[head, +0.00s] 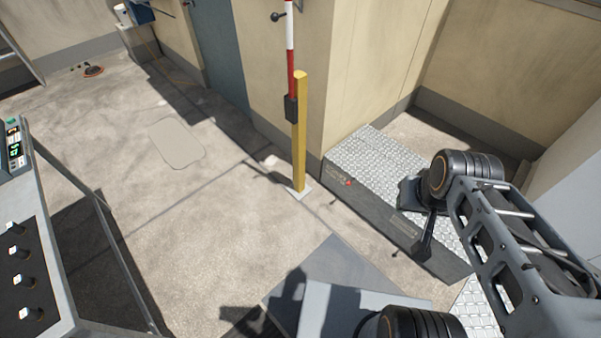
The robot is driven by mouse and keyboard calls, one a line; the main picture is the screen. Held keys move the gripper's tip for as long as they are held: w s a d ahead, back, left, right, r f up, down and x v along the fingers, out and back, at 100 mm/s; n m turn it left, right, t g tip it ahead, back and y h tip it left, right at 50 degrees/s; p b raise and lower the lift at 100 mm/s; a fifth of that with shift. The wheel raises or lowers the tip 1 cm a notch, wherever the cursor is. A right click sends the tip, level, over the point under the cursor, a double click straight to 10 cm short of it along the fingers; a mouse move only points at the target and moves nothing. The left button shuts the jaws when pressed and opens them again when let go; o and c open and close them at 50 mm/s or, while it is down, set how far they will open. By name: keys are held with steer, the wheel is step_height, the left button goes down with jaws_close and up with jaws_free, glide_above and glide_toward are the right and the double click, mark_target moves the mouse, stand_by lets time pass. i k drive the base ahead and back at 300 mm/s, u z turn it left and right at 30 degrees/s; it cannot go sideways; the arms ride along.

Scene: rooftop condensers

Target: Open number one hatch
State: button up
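A low step-like housing has a silver checker-plate top (372,157) and a dark front face (365,213) with faint lettering too small to read. Small dark handle-like parts stick out along its lower front, and a small red part (348,183) sits on its upper edge. I cannot read a number one on any panel. My arm reaches in from the right over this housing and hides part of its right end. My gripper (424,243) appears as a dark narrow shape in front of the face. Its fingers cannot be made out, and contact cannot be told.
A yellow post (300,130) stands at the wall corner, with a red-and-white pole (290,45) beside it. A console (30,250) with knobs fills the left edge. A flat rounded cover (177,143) lies in the floor. The concrete between console and post is clear.

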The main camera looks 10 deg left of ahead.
mark_target(381, 175)
steer(key=u, duration=0.6)
steer(key=k, duration=0.5)
steer(key=z, duration=0.4)
steer(key=i, duration=1)
steer(key=u, duration=0.4)
steer(key=i, duration=0.75)
steer(key=u, duration=0.75)
